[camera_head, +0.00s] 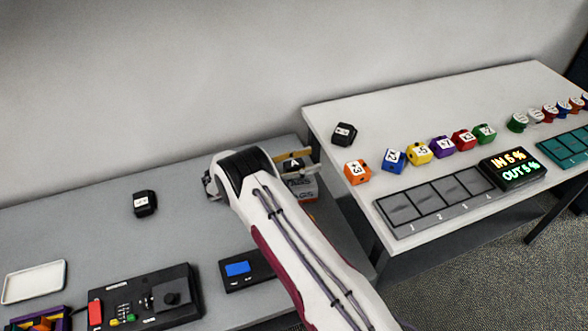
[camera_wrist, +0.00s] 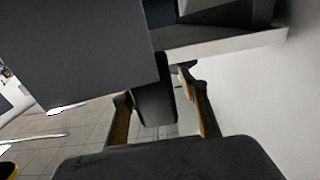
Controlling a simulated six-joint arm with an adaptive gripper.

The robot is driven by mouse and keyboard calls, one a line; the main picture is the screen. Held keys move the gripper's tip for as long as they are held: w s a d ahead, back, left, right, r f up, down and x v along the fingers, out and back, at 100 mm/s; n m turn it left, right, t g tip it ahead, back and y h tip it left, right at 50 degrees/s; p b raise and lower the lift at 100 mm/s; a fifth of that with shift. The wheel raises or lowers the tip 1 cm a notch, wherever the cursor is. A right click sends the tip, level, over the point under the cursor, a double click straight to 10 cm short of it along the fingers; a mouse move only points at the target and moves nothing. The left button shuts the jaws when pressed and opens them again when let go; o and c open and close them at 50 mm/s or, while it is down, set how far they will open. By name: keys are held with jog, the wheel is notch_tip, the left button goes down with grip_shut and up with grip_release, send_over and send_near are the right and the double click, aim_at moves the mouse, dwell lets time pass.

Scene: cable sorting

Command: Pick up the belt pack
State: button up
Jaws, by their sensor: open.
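A small black pack (camera_head: 292,163) with a white letter A on top sits between the tan-padded fingers of my gripper (camera_head: 304,163) in the head view. The fingers are open, one on each side of it. In the wrist view, a dark block (camera_wrist: 155,98) shows between the fingers of my gripper (camera_wrist: 158,88), with a visible gap on the right side. I cannot tell whether the left finger touches it. Two similar black packs are in the head view: one on the left table (camera_head: 145,203), one on the right table (camera_head: 343,134). Which is the belt pack is unclear.
A partly hidden lettered box (camera_head: 303,189) stands just below the gripper. The left table holds a white tray (camera_head: 35,281), a black control panel (camera_head: 145,300) and a blue-screened device (camera_head: 238,269). The right table (camera_head: 430,105) holds several coloured cubes and a slotted grey board (camera_head: 432,205).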

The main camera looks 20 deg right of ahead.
grip_shut()
jog(key=shift+r, duration=0.1)
dwell(0.3)
notch_tip(320, 180, up, 10)
dwell(0.8)
dwell(0.5)
